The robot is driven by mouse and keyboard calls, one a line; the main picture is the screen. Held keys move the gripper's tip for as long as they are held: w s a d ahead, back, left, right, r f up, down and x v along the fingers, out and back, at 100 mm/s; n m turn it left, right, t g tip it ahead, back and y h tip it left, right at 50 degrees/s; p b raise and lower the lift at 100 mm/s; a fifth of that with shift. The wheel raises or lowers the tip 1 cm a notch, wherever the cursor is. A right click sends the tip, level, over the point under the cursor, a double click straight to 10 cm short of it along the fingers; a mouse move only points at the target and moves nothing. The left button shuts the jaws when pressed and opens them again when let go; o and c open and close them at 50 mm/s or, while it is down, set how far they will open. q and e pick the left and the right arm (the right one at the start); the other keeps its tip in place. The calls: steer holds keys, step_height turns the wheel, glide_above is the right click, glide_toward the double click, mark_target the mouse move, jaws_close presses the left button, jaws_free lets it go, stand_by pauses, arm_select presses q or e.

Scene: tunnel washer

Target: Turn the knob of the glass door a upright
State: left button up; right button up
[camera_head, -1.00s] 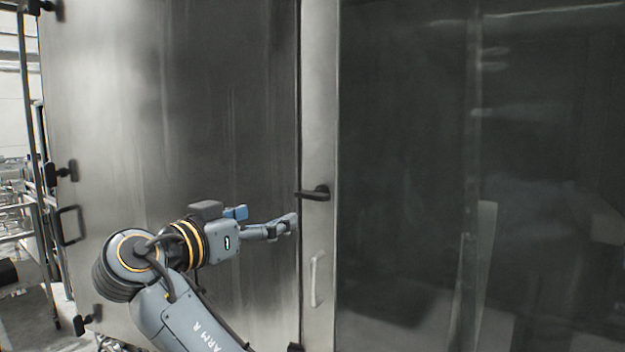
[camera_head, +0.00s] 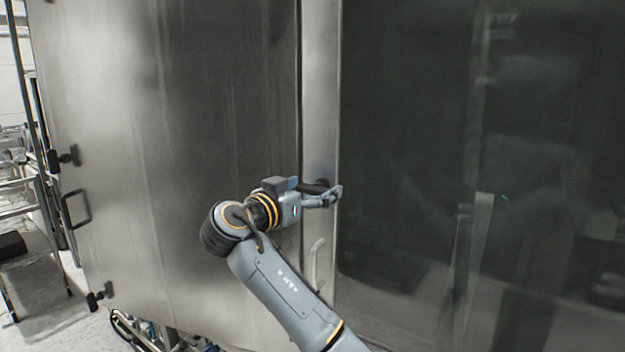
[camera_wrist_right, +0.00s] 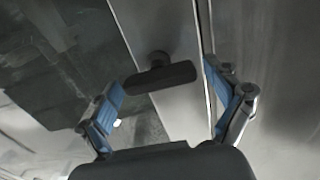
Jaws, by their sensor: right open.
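The glass door (camera_head: 410,110) fills the right half of the head view, with a steel frame strip along its left side. Its black knob (camera_head: 320,184) sits on that strip, partly hidden by my right gripper (camera_head: 337,196). In the right wrist view the knob (camera_wrist_right: 160,75) is a dark bar on a round mount. It lies between the two blue-padded fingers of my right gripper (camera_wrist_right: 170,105), slightly beyond their tips. The gripper is open, with space on both sides of the knob, clearer on the right. My left gripper is in no view.
A pale loop handle (camera_head: 318,262) is on the frame strip below the knob, close to my right arm. A large steel panel (camera_head: 170,120) stands to the left, with a black handle (camera_head: 75,208) and latches at its left edge. Open floor shows at lower left.

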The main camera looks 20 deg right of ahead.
steer(key=c, duration=1.2)
steer(key=shift+o, duration=0.2)
